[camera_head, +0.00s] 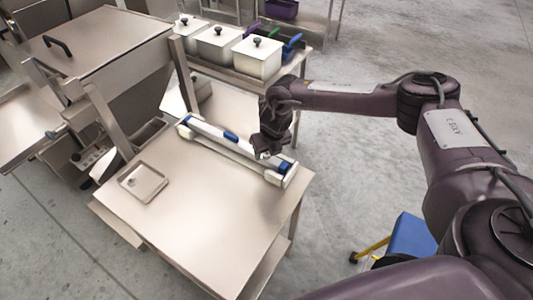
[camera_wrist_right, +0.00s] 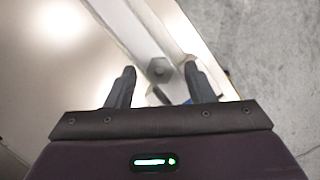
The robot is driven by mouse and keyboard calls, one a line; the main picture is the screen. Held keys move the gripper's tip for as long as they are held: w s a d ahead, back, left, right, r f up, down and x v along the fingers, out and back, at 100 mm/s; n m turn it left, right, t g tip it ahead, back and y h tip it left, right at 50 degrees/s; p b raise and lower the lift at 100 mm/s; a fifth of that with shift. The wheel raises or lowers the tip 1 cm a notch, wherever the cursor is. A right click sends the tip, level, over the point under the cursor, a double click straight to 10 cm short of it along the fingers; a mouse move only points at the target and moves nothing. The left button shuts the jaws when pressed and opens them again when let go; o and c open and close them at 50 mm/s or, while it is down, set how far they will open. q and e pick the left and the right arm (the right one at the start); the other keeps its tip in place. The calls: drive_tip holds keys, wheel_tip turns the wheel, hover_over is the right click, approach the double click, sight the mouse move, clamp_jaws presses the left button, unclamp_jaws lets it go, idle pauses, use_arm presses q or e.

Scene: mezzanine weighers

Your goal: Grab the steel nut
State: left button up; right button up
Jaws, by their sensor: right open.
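A grey steel nut (camera_wrist_right: 158,69) with a dark centre lies on a long pale rail device (camera_wrist_right: 125,30) in the right wrist view. My right gripper (camera_wrist_right: 160,85) is open, with its fingertips on either side of the nut's lower edge in the picture, and nothing is clasped. In the head view my right gripper (camera_head: 264,153) is over the right part of the white and blue rail device (camera_head: 215,138) on the steel table (camera_head: 210,205). The nut cannot be made out clearly there, close to the fingers. My left gripper is out of view.
A small shallow tray (camera_head: 157,177) with a small round item lies at the table's left. Lidded white containers (camera_head: 257,57) stand on a rack behind. A blue-topped stool (camera_head: 410,237) is on the floor at right. The table's front is clear.

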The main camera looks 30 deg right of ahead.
clamp_jaws()
drive_tip(key=shift+r, duration=0.2)
